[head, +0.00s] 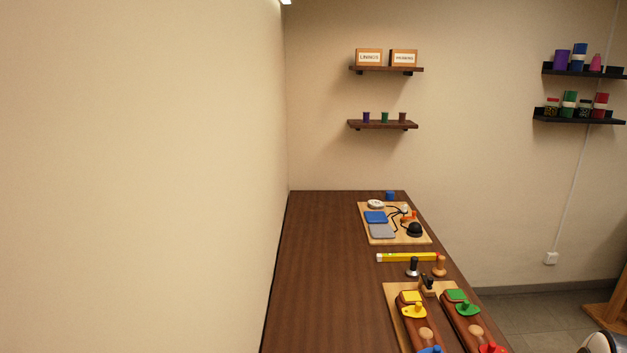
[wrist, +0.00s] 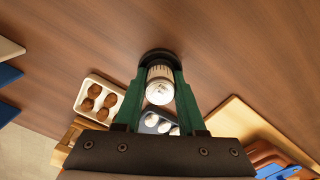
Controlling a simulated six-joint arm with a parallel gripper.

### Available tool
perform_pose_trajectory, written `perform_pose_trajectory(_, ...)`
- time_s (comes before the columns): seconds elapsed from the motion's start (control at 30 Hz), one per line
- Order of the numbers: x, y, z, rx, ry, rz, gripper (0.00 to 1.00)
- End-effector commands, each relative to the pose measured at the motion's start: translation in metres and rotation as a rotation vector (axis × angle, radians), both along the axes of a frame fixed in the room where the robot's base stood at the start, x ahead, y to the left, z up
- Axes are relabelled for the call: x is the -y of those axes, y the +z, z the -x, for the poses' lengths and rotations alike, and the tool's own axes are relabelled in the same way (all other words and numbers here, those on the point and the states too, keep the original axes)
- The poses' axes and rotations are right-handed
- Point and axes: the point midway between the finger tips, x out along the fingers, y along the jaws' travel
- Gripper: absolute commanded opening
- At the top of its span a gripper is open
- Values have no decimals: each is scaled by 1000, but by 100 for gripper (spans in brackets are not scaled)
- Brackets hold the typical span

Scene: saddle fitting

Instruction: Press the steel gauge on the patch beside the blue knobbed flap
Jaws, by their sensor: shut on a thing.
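My gripper (wrist: 160,98) shows in the wrist view, its green fingers shut on a silver ribbed cylinder, the steel gauge (wrist: 159,91). A dark round shape lies around the gauge's far end; I cannot tell whether it is its base or a shadow. In the head view my gripper is not seen. The blue knobbed flap (head: 430,350) is cut off at the bottom edge, on the left brown saddle block (head: 405,329). A pale round patch (head: 426,333) lies just above it. A yellow knobbed flap (head: 414,311) is farther back on the same block.
The right block bears a green knobbed flap (head: 467,308) and a red one (head: 492,349). A white tray (wrist: 82,98) with brown balls and a grey tray (wrist: 144,119) lie near my gripper.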

Motion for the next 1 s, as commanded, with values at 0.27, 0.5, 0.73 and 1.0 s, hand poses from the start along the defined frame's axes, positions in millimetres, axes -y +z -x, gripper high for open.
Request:
perform_pose_trajectory(0.27, 0, 11, -1, 2, 0, 1, 0)
perform_pose_trajectory(0.5, 0, 32, -1, 2, 0, 1, 0)
perform_pose_trajectory(0.73, 0, 48, 0, 1, 0, 0, 0)
perform_pose_trajectory(1.0, 0, 50, 0, 0, 0, 0, 0)
